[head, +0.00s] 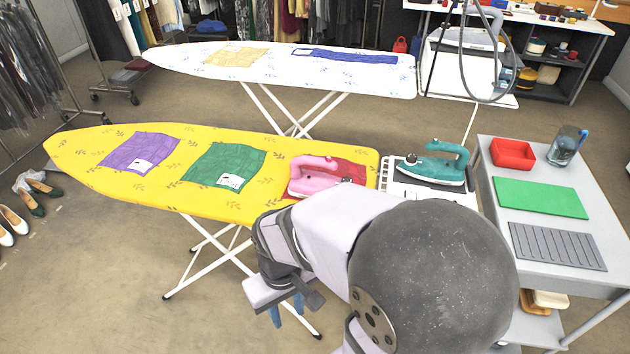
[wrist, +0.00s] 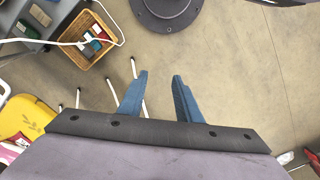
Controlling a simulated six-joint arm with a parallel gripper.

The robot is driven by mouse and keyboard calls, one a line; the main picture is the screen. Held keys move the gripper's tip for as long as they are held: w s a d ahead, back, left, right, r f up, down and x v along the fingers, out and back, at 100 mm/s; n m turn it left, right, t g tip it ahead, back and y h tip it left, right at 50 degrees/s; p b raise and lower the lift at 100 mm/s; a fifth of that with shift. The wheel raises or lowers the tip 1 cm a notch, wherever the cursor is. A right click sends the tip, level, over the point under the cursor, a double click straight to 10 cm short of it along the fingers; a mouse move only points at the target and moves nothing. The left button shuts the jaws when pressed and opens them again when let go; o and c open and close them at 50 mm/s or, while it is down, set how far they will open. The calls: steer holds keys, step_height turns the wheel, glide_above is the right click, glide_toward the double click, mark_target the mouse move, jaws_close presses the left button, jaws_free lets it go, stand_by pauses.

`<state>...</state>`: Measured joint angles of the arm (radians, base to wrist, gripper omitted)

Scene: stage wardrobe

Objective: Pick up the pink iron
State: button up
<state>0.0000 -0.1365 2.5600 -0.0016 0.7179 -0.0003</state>
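The pink iron (head: 312,178) sits at the right end of the yellow ironing board (head: 90,150), on or against a red cloth (head: 352,172). Part of its lower side is hidden behind my arm in the head view. My gripper (head: 288,311) is in front of the board's near edge, apart from the iron, with blue fingers pointing down. In the wrist view my gripper (wrist: 160,75) is open, with only floor between its fingers. The yellow board (wrist: 22,117) shows at the left edge there, with a bit of pink below it.
A teal iron (head: 437,168) stands on a rest right of the pink one. A grey table (head: 490,180) at right holds a red tray (head: 512,153), green mat (head: 540,197) and glass jug (head: 566,146). A white patterned board (head: 280,60) stands behind. A basket (wrist: 88,38) is on the floor.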

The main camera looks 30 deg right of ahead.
steer(key=shift+o, duration=1.2)
steer(key=shift+r, duration=0.15)
